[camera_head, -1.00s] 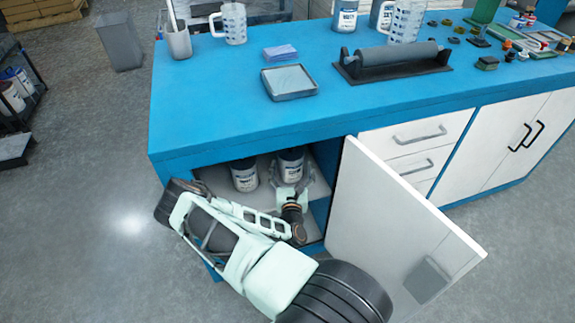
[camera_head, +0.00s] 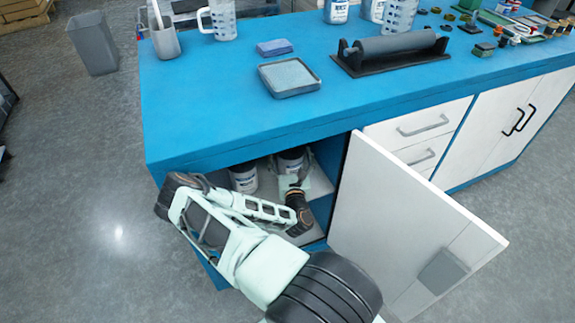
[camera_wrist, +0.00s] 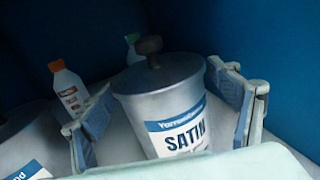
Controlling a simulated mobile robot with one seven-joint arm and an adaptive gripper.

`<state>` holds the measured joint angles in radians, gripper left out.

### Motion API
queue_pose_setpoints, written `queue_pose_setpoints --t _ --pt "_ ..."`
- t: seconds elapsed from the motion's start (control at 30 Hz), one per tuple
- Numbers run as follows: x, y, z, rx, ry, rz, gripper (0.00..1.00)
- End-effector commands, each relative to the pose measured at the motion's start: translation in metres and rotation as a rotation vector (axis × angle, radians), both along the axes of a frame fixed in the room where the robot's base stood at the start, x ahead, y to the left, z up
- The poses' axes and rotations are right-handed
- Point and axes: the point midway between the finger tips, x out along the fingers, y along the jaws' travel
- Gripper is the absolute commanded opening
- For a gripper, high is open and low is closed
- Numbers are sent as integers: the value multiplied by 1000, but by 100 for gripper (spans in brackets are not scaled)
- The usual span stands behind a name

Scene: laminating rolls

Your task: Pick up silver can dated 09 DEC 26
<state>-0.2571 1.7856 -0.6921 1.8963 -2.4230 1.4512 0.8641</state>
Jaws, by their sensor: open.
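Two silver cans stand inside the open cabinet under the blue counter. In the wrist view one silver can (camera_wrist: 165,100), with a dark knob on its lid and a label reading SATIN, stands upright between the fingers of my open gripper (camera_wrist: 168,118). The other silver can (camera_wrist: 25,148) is cut off at the left edge. In the head view the can at my gripper (camera_head: 290,161) is partly hidden by the gripper, and the other can (camera_head: 243,178) stands to its left behind my arm. No date is readable on either can.
The cabinet door (camera_head: 400,225) hangs open to the right of my arm. The blue counter edge (camera_head: 250,135) lies above the opening. Behind the cans stand a white bottle with an orange cap (camera_wrist: 69,90) and a green-capped bottle (camera_wrist: 133,46).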

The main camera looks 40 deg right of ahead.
Motion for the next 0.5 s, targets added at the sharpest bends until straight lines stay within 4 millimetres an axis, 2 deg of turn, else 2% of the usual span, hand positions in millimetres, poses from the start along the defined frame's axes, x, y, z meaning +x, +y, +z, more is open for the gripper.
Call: queue_pose_setpoints --t 0.17,0.5 --pt "0 0 0 0 0 0 82" --pt "0 0 0 0 0 0 44"
